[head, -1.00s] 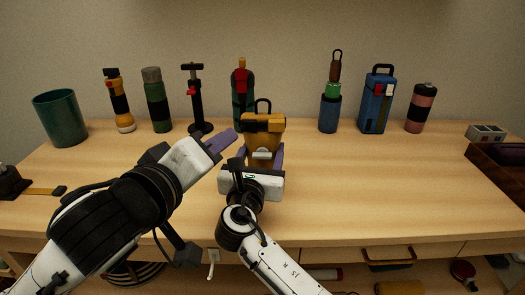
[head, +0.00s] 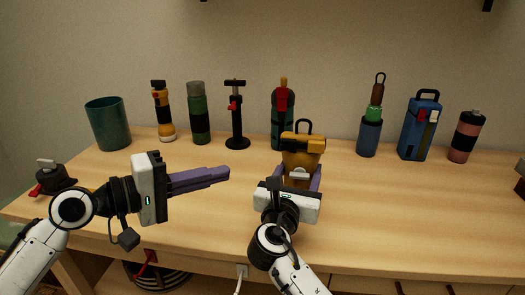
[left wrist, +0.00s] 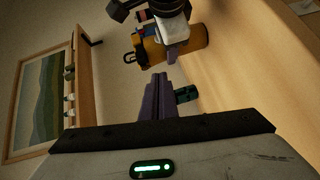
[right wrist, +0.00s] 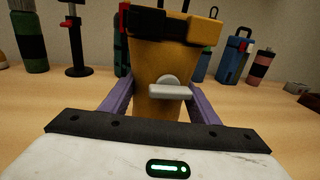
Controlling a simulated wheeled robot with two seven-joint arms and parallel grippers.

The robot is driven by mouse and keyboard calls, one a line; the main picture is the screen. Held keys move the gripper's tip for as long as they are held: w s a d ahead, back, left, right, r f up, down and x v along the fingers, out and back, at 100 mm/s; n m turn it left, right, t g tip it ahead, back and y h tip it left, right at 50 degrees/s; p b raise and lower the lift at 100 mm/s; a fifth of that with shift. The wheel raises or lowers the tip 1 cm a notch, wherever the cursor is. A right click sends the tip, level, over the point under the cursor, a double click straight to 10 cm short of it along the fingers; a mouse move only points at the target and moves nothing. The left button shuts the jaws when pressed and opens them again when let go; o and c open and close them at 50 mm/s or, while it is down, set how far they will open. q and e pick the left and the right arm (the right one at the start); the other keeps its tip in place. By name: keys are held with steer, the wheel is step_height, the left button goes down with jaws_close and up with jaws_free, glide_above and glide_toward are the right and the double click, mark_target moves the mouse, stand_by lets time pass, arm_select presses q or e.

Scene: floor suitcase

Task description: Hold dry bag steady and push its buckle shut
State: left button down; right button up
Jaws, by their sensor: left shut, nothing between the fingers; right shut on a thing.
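The dry bag (head: 302,158) is orange-yellow with a black handle loop and a rolled top. It stands upright on the workbench, and also shows sideways in the left wrist view (left wrist: 185,40). My right gripper (head: 301,177) is shut on its body, one purple finger on each side. I cannot tell whether the buckle is latched. My left gripper (head: 226,173) is shut and empty, left of the bag and apart from it, fingers pointing right.
Behind stand a teal cup (head: 108,125), an orange flashlight (head: 162,112), a green bottle (head: 199,115), a black pump (head: 237,118), a dark green bottle (head: 283,120), a blue-green bottle (head: 369,135), a blue container (head: 420,128) and a pink-black bottle (head: 466,138).

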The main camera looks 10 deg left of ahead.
arm_select(q)
steer(key=a+r, duration=0.1)
steer(key=a+r+n+h, duration=0.1)
steer(key=shift+a+r+t, duration=0.2)
steer(key=shift+a+t, duration=0.2)
glide_toward(288, 146)
steer(key=shift+w+d+f, duration=0.1)
steer(key=shift+w+d, duration=0.25)
steer(key=shift+w, duration=0.3)
steer(key=shift+w+d+r, duration=0.1)
steer(key=shift+w+d, duration=0.3)
steer(key=shift+w, duration=0.3)
steer(key=shift+w+d+f, duration=0.1)
steer(key=shift+w+d, duration=0.25)
steer(key=shift+w, duration=0.3)
